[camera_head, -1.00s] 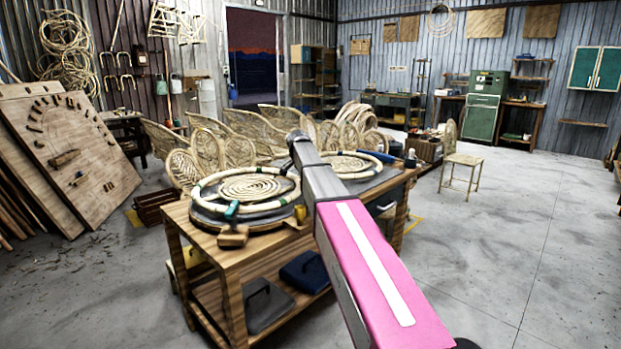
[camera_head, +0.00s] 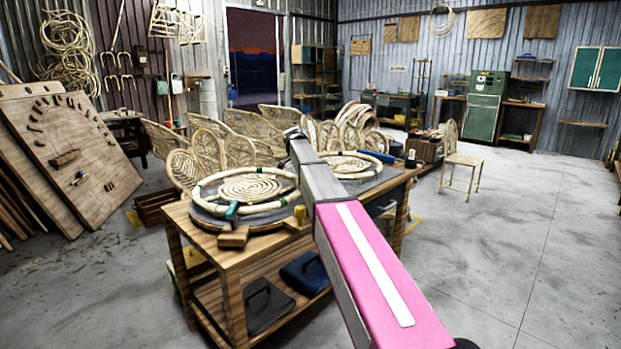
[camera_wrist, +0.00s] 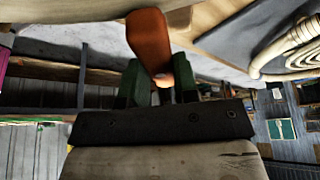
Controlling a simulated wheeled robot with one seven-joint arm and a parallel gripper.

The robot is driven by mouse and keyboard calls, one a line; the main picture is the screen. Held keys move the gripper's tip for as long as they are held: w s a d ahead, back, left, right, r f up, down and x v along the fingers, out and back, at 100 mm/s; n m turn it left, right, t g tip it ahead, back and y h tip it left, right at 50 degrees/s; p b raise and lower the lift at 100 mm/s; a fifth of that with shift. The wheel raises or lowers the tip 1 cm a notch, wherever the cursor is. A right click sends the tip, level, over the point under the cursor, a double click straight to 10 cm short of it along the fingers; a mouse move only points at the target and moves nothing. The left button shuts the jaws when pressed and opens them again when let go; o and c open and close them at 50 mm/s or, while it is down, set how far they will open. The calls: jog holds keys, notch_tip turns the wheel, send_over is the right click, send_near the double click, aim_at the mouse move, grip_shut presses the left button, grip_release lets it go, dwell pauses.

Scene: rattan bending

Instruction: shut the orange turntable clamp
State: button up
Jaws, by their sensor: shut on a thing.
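The orange clamp (camera_wrist: 148,38) shows in the wrist view as a smooth orange lever. It comes down from the top of the picture, with its rounded end between the two green fingers. My gripper (camera_wrist: 158,70) is shut on this lever. In the head view I cannot make out the orange clamp or my gripper; my arm covers part of the bench there. The left turntable (camera_head: 205,214) carries a pale rattan ring and a coiled rattan disc. The second turntable (camera_head: 378,178) is partly behind my arm.
The wooden workbench (camera_head: 222,256) bears both turntables. Woven chair backs (camera_head: 205,158) stand behind the bench. The floor to the right is open, apart from a chair (camera_head: 461,163).

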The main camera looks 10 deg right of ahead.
dwell(0.5)
jog(key=o, duration=0.9)
jog(key=v, duration=1)
jog(key=shift+w+a+r, duration=0.1)
jog(key=shift+r, duration=0.3)
